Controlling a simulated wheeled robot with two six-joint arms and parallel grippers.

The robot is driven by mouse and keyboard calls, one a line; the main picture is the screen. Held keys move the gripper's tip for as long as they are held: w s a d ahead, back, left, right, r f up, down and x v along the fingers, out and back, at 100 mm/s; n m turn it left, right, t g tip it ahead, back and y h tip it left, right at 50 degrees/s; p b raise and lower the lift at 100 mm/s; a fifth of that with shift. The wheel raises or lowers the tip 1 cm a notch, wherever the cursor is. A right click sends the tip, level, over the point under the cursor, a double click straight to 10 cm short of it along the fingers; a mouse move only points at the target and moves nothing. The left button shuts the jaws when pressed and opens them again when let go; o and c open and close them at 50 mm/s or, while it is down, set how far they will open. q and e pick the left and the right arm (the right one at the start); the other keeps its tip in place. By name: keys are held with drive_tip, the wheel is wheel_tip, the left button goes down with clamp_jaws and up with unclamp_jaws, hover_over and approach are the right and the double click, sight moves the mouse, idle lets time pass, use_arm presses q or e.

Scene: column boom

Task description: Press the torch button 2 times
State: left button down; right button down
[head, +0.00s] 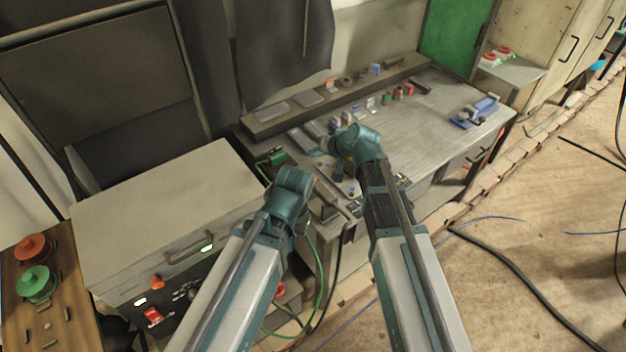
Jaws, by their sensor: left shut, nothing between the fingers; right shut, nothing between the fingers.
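I cannot pick out the torch button for certain. A small green piece (273,157) lies at the left end of the workbench (450,95), and it may be part of the torch. A green cable hangs below the bench edge. My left gripper (314,184) is at the bench's left front corner, shut and empty, with its fingers largely hidden by the teal wrist. My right gripper (338,170) is over the left part of the bench, shut and empty, partly hidden behind its own wrist. Contact of either gripper with anything cannot be made out.
A grey machine cabinet (165,205) with a red switch (153,317) stands left of the bench. Small parts line the bench's back ledge. A blue vise-like tool (475,110) sits at the right end. The bench's middle right is clear. Cables lie on the floor.

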drive_tip(key=b, duration=0.7)
hover_over(315, 182)
drive_tip(key=shift+s+f, duration=0.1)
drive_tip(key=shift+f, duration=3.9)
drive_tip(key=shift+f, duration=0.1)
drive_tip(key=shift+f+b, duration=0.3)
drive_tip(key=shift+b, duration=0.25)
drive_tip(key=shift+f+b, duration=0.4)
drive_tip(key=shift+b, duration=0.05)
drive_tip(key=shift+r, duration=0.15)
drive_tip(key=shift+r+p, duration=0.75)
drive_tip(key=shift+p, duration=0.15)
wheel_tip(315, 182, up, 5)
drive_tip(key=p, duration=0.5)
